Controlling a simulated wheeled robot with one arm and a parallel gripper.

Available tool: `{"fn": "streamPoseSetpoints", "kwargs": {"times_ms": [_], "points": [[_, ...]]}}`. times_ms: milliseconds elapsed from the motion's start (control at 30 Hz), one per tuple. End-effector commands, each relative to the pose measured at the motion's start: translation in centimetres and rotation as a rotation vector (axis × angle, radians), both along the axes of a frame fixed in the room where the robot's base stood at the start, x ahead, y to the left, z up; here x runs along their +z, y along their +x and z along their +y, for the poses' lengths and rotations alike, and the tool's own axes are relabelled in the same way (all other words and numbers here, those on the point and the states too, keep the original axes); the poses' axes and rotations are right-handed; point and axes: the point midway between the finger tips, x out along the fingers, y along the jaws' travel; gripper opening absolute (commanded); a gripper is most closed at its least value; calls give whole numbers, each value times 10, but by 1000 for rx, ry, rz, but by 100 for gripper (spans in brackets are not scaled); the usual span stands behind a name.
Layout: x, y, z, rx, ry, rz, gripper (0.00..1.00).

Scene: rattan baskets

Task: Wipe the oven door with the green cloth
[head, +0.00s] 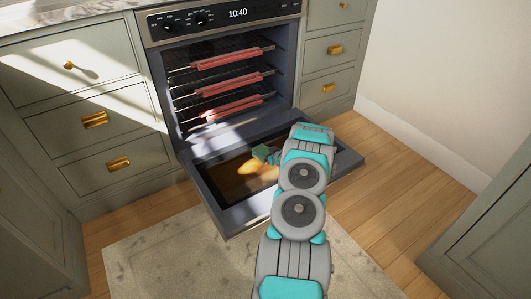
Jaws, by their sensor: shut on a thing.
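The oven door (228,188) is folded down, open, in front of the oven, with a dark glass panel inside a grey frame. My gripper (263,156) is over the door's inner face, near the middle of the glass. It is shut on the green cloth (260,151), which shows as a small green piece at the gripper's tip. My arm hides the right part of the door. I cannot tell whether the cloth touches the glass. An orange-yellow patch of light or reflection shows on the glass beside the gripper.
The oven (220,60) holds several racks with red front guards. Grey-green drawers with brass handles flank it. A pale rug (165,250) lies on the wooden floor in front. A white wall (430,80) stands at the right, with a cabinet (490,240) at lower right.

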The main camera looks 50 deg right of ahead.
Motion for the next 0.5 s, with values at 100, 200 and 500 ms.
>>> {"fn": "streamPoseSetpoints", "kwargs": {"times_ms": [100, 200, 500], "points": [[-1, 3, 12, 2, 5, 1, 26], [0, 5, 18, 3, 1, 1, 26], [2, 8, 28, 4, -1, -2, 26]]}}
